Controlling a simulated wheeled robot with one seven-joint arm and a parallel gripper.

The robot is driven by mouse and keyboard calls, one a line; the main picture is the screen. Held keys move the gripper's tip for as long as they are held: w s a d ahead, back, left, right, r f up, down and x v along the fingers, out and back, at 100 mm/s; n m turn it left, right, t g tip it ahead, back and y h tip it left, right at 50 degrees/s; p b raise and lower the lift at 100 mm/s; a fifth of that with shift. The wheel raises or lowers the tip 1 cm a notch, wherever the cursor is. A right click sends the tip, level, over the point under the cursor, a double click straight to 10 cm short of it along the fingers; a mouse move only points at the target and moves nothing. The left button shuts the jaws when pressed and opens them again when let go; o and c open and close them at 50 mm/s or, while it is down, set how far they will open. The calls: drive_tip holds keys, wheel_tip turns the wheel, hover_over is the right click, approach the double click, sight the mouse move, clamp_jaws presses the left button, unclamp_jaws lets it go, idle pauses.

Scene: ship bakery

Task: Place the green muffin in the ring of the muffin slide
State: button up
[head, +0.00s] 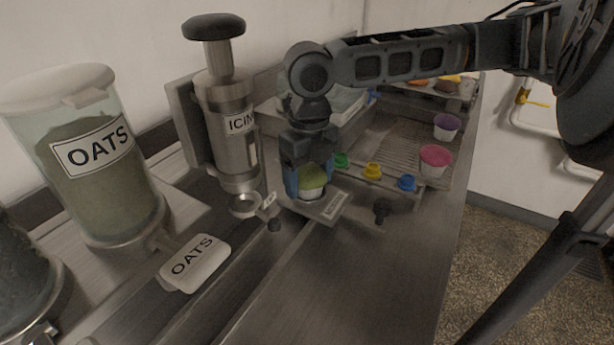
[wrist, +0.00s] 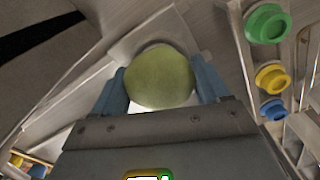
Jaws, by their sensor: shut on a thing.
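The green muffin (head: 313,179) has a rounded green top and a pale cup. It is between the blue fingers of my gripper (head: 308,182), which is shut on it. In the wrist view the green muffin (wrist: 160,78) fills the space between the two fingers of my gripper (wrist: 163,88). The muffin slide (head: 325,206) is a metal plate with a label at its front, right under the muffin. The ring is mostly hidden by the muffin and fingers, so I cannot tell whether the muffin rests in it.
The icing dispenser (head: 232,125) stands just left of my gripper. Green (head: 341,160), yellow (head: 372,171) and blue (head: 407,183) buttons lie to the right. A pink-topped cup (head: 435,160) and a purple one (head: 446,126) stand further right. An oats jar (head: 95,165) is at left. The front counter is clear.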

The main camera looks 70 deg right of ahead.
sight(309, 168)
drive_tip(key=o, duration=0.8)
wheel_tip(309, 168, up, 12)
drive_tip(key=shift+r, duration=0.15)
